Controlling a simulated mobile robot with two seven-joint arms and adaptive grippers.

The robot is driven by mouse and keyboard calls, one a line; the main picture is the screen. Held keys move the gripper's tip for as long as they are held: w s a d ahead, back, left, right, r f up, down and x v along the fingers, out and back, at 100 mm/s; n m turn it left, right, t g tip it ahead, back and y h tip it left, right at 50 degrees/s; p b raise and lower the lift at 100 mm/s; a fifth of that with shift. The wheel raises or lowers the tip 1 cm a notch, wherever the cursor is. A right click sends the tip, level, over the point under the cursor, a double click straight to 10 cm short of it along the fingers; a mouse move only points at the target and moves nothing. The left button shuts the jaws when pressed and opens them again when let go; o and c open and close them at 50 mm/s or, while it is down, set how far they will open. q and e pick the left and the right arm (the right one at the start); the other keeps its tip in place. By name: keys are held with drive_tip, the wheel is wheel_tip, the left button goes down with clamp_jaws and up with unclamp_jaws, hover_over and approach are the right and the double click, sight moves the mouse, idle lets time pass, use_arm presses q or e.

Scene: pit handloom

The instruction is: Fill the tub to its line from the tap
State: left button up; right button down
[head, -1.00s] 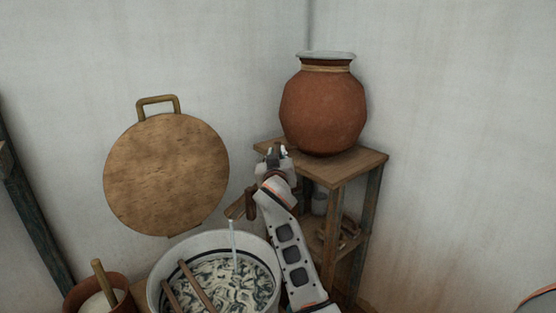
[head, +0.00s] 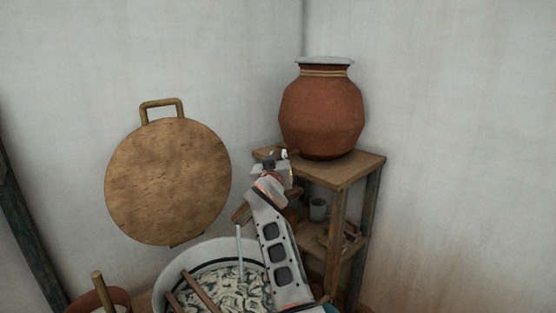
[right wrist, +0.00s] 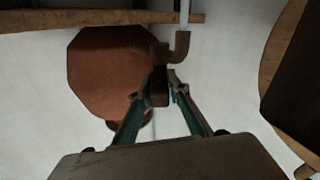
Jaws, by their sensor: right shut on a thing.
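The white tub (head: 204,250) stands at the bottom of the head view, with a dark line around its inner wall. Its rippled, pale-and-dark water surface (head: 232,292) appears slightly below that line at the back. A thin water stream (head: 240,246) falls into it from the tap (head: 242,213), partly hidden behind my right arm. In the right wrist view, the bent brown tap spout (right wrist: 181,50) shows with the stream at its mouth. My right gripper (head: 273,163) is shut on the tap handle (right wrist: 160,82). My left gripper is not in view.
Two wooden sticks (head: 200,292) lean in the tub. A clay pot (head: 322,112) stands on a wooden shelf stand (head: 350,168); a grey cup (head: 318,209) sits lower. A round wooden board (head: 168,182) is at the wall, and a brown bucket (head: 84,304) stands left of the tub.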

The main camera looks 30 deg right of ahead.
idle(0.3)
drive_tip(key=c, duration=2)
unclamp_jaws()
drive_tip(key=shift+o, duration=0.5)
